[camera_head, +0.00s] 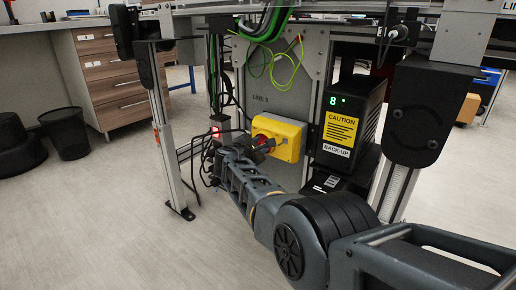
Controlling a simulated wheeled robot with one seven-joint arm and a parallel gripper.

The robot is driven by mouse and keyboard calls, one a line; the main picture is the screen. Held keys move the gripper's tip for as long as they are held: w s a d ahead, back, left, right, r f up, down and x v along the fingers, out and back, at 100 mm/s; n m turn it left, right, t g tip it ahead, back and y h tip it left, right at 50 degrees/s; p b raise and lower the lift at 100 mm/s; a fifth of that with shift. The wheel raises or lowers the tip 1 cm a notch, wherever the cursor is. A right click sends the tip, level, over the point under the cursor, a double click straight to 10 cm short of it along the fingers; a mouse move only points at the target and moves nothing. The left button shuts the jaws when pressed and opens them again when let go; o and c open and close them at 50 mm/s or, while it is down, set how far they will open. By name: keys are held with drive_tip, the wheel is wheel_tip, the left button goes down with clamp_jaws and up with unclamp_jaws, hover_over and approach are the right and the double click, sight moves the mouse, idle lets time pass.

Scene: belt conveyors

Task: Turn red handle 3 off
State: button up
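A yellow switch box (291,140) is mounted on the grey panel marked LINE 3 under the conveyor, in the middle of the head view. Its red handle (262,139) is on the front of the box and is partly covered by the dark end of my arm. My gripper (259,147) is at the handle, in front of the box's left part. The fingers are small and dark here, so I cannot tell whether they are open or closed on the handle. The handle's exact angle is also unclear.
A black back-up unit (354,120) with a yellow caution label stands just right of the box. A small red-lit switch (215,131) and black cables are left of it. Green wires (268,60) hang above.

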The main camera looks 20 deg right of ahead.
clamp_jaws()
drive_tip(key=shift+a+n+g+b, duration=0.1)
drive_tip(key=shift+n+g+b, duration=0.25)
drive_tip(key=shift+n, duration=0.25)
drive_tip(key=shift+o, duration=0.5)
unclamp_jaws()
drive_tip(key=shift+r, duration=0.15)
